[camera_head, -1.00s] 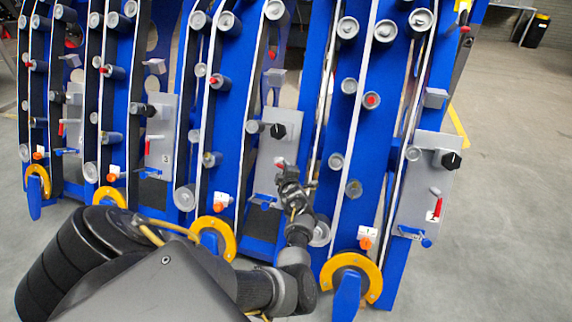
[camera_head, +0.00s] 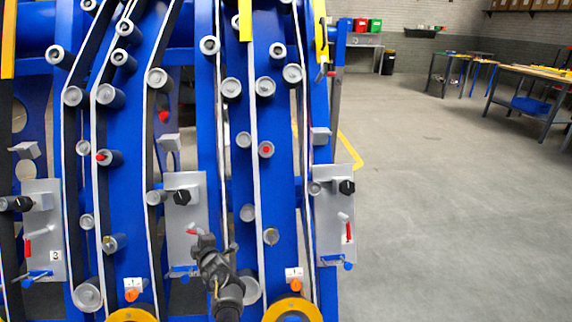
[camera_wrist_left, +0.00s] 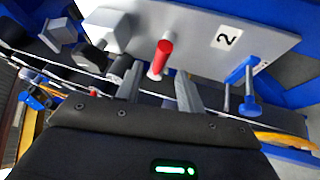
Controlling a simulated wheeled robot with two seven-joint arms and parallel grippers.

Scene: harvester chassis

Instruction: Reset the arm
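My left gripper (camera_head: 212,248) is in front of a grey panel (camera_head: 184,200) on the blue harvester chassis (camera_head: 130,160). In the left wrist view its two fingers (camera_wrist_left: 158,88) stand apart and nothing shows held between them. A red-tipped lever (camera_wrist_left: 162,55) shows just beyond the fingers, on the panel labelled 2 (camera_wrist_left: 190,30). A black knob (camera_wrist_left: 90,58) and a blue T-shaped handle (camera_wrist_left: 248,92) flank it. Whether the fingers touch the panel, I cannot tell. My right gripper is out of view.
More grey panels stand left (camera_head: 45,220) and right (camera_head: 335,240). Yellow curved pieces (camera_head: 293,310) are at the chassis foot. Open concrete floor (camera_head: 430,210) lies to the right. Worktables (camera_head: 530,85), a black bin (camera_head: 388,62) and red and green boxes (camera_head: 368,25) are farther back.

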